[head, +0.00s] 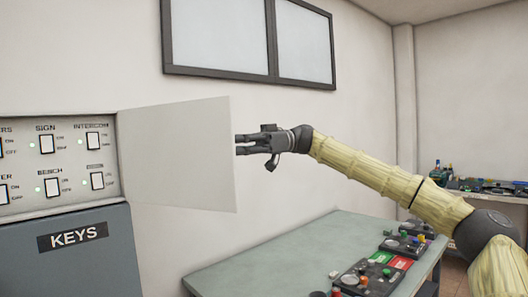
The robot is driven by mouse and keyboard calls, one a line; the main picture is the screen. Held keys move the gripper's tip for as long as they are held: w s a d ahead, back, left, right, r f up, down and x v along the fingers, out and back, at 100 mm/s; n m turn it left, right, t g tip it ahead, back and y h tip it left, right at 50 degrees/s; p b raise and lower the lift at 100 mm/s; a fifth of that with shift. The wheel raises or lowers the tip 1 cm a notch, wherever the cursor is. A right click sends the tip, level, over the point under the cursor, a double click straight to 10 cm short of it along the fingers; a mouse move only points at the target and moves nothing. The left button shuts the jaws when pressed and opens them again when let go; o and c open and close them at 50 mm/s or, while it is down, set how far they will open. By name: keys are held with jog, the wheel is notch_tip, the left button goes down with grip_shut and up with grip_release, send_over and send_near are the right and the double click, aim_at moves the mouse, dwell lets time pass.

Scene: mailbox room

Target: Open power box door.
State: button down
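The power box (60,190) is on the wall at the left of the head view, with labelled switches on its panel. Its door (178,155) is swung open to the right, standing out from the box's right edge. My gripper (238,145) is at the right of the door, pointing left, with its fingertips near the door's free edge. I cannot tell whether they touch the door. A small gap shows between the fingers, and nothing is seen held in them.
A grey cabinet marked KEYS (75,262) is below the power box. A green-topped table (255,268) with control boxes is below my arm. A cluttered bench (490,192) stands at the far right. A dark-framed window (250,40) is on the wall above.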

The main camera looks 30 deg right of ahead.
jog(key=shift+a+r, duration=0.15)
jog(key=shift+r, duration=0.4)
jog(key=c, duration=1.8)
grip_release()
jog(key=shift+c, duration=0.2)
jog(key=o, duration=0.3)
jog(key=shift+w+a, duration=0.1)
jog(key=shift+a, duration=0.35)
jog(key=shift+d, duration=0.2)
jog(key=d, duration=0.4)
jog(key=d+f, duration=0.1)
jog(key=d, duration=0.8)
jog(key=shift+w+d+f, duration=0.2)
jog(key=shift+w+d, duration=0.1)
jog(key=shift+d, duration=0.05)
